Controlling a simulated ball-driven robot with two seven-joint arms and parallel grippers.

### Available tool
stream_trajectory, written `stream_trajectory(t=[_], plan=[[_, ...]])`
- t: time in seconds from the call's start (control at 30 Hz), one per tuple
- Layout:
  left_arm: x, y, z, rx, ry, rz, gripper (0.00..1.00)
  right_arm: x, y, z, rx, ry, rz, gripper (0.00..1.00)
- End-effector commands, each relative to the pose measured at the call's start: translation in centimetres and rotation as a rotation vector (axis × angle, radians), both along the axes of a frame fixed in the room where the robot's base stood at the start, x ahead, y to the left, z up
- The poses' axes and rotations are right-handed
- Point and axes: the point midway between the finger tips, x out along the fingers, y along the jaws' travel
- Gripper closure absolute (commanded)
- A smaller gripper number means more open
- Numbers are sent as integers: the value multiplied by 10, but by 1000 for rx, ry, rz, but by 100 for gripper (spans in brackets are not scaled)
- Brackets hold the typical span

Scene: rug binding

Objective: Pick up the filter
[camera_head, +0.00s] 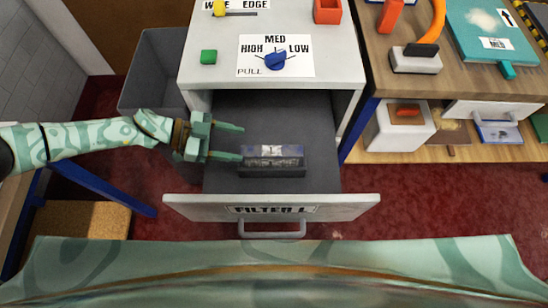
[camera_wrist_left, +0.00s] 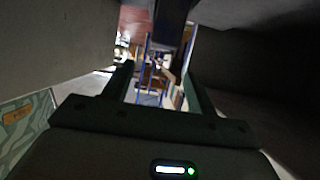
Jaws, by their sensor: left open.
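The filter (camera_head: 272,160) is a dark box-shaped block with a greyish, patterned upper face. It lies in the open drawer (camera_head: 222,182), near the front panel labelled "FILTER". My left gripper (camera_head: 239,142) is open and empty, reaching over the drawer from the left. Its fingers point right, and the lower fingertip is close to the filter's left end; I cannot tell whether they touch. In the left wrist view the open fingers (camera_wrist_left: 158,75) frame a gap, and a dark block hangs into the top of the picture; I cannot tell if it is the filter. My right gripper is not visible.
A grey bin (camera_head: 150,75) stands left. A wooden bench (camera_head: 460,75) is at right. The drawer's right and rear floor is clear.

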Motion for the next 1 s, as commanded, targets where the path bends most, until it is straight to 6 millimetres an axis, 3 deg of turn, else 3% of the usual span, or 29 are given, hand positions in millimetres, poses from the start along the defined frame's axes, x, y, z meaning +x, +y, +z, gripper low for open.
stream_trajectory(t=[0.1, 0.33, 0.6, 0.87, 0.9, 1.0], plan=[[-1, -22, -12, -1, 1, -2, 43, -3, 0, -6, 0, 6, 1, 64], [0, -41, -19, 0, 1, 0, 43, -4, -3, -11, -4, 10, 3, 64], [-1, -77, -39, -2, 1, 0, 43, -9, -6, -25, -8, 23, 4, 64], [0, -82, -38, 0, -1, 3, 43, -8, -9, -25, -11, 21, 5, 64], [0, -82, -38, 0, -1, 3, 45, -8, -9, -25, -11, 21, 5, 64], [-1, -82, -38, 0, -1, 3, 73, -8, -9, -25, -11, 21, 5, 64]])
